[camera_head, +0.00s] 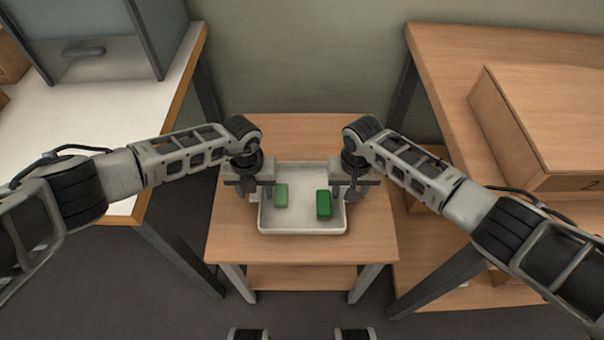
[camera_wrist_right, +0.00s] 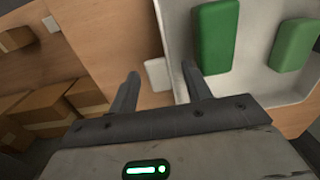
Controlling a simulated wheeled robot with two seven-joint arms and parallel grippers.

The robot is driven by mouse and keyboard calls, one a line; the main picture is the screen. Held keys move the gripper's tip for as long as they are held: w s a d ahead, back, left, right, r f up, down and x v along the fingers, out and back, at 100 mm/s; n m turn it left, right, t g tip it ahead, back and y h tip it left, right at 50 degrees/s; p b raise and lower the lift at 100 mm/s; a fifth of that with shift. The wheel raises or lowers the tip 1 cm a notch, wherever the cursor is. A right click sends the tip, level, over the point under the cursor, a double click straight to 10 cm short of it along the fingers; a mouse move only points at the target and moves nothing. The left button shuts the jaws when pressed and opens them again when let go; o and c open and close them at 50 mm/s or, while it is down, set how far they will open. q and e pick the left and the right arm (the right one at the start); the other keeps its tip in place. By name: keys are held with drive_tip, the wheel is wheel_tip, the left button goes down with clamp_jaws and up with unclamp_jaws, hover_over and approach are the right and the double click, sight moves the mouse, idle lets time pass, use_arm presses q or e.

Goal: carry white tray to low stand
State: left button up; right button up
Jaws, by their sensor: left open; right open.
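The white tray (camera_head: 300,226) rests flat on the low wooden stand (camera_head: 300,132). Two green blocks lie in it, a left one (camera_head: 281,195) and a right one (camera_head: 323,204). My left gripper (camera_head: 256,191) is open at the tray's left side. My right gripper (camera_head: 349,189) is open at its right side. In the right wrist view, the fingers of my right gripper (camera_wrist_right: 161,85) are spread, with a small white tab (camera_wrist_right: 157,74) beside the tray's wall showing between them. Whether the fingers touch the tray cannot be told.
A white-topped table (camera_head: 90,125) with a grey cabinet (camera_head: 95,50) stands at the left. A wooden table (camera_head: 450,60) at the right carries a large wooden box (camera_head: 550,120). A wall (camera_head: 300,60) is behind the stand. The stand's front top is clear.

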drive_tip(key=shift+r, duration=0.1)
use_arm(q)
wheel_tip(320, 180, up, 12)
use_arm(e)
wheel_tip(320, 180, up, 12)
idle(0.8)
idle(0.5)
